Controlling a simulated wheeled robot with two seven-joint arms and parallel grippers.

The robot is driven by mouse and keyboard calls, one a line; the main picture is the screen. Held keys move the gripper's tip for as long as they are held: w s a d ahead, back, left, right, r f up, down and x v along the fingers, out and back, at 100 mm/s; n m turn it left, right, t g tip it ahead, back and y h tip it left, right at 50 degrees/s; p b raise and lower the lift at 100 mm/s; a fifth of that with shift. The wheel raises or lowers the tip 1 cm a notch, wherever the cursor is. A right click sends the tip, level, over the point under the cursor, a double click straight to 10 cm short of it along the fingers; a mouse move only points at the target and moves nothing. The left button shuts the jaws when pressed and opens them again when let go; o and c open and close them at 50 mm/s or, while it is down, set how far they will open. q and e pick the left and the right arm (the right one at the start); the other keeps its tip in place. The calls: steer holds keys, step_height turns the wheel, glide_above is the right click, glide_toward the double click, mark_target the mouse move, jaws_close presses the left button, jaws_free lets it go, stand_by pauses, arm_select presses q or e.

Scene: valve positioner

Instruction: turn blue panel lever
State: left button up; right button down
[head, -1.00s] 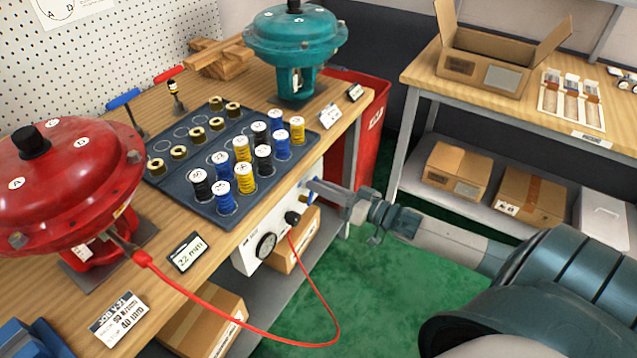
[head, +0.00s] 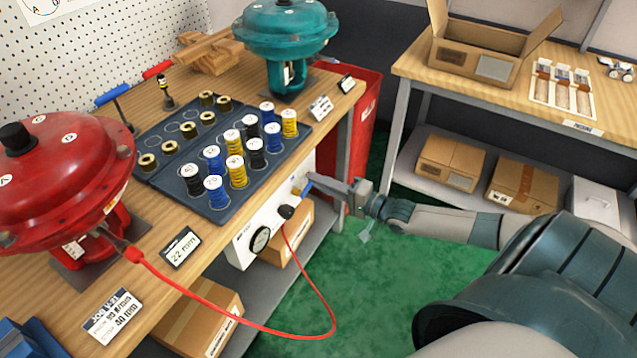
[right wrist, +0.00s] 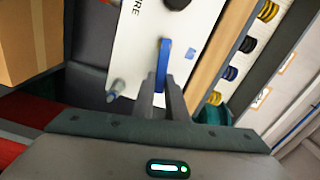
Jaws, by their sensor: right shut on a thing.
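The blue panel lever (head: 307,188) sits on the white front panel (head: 259,223) below the bench edge. It also shows in the right wrist view as a blue bar (right wrist: 163,62) standing over the white panel (right wrist: 135,55). My right gripper (head: 318,186) is at the lever, and in the right wrist view its two fingers (right wrist: 160,98) are shut on the lever's near end. The fingertips partly hide that end. My left gripper is in neither view.
A black knob (head: 286,211), a dial gauge (head: 261,240) and a red hose (head: 328,310) are on or near the panel. A tray of springs (head: 222,213) and a red actuator (head: 62,180) stand on the bench. A red bin (head: 366,120) is behind. Green floor (head: 365,270) is free.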

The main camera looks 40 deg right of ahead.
steer(key=shift+f+m+b, duration=0.3)
steer(key=shift+f+m, duration=0.15)
steer(key=shift+m, duration=0.15)
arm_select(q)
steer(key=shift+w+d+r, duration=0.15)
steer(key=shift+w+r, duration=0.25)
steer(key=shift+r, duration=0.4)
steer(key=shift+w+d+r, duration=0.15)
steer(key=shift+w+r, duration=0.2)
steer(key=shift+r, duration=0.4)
arm_select(e)
steer(key=shift+f+m, duration=0.15)
steer(key=shift+m, duration=0.45)
steer(key=c, duration=1.8)
jaws_free()
steer(key=shift+o, duration=0.2)
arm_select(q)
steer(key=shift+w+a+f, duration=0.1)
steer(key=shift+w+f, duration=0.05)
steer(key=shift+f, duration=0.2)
arm_select(e)
steer(key=v, duration=1.7)
steer(key=shift+d, duration=0.2)
